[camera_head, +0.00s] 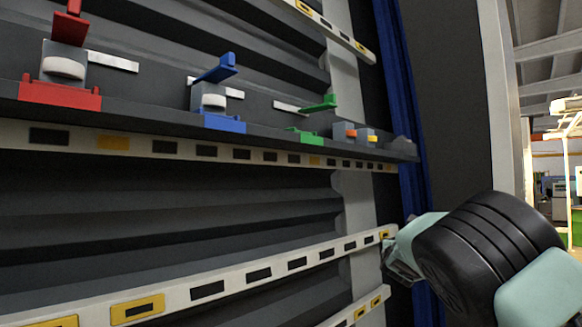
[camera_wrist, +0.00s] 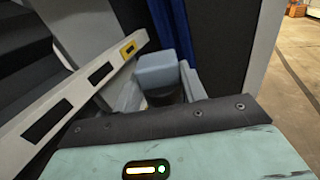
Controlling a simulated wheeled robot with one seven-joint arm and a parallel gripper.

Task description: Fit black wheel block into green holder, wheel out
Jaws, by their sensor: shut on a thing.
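The green holder (camera_head: 306,137) sits on the shelf right of the blue one, with its green lever (camera_head: 320,103) raised; no block shows in it. My gripper (camera_head: 393,258) is low and to the right of the holder, well apart from it, in front of the lower rail. In the wrist view my gripper (camera_wrist: 160,88) is shut on a grey block (camera_wrist: 156,70) between its fingers. A dark part under this block (camera_wrist: 165,97) looks like the black wheel, but it is mostly hidden. The head view barely shows the held block.
A red holder (camera_head: 60,95) and a blue holder (camera_head: 222,122) each hold a grey block with a white wheel. Small blocks with orange (camera_head: 350,133) and yellow (camera_head: 372,136) parts stand right of the green holder. A perforated rail (camera_head: 258,275) runs below the shelf.

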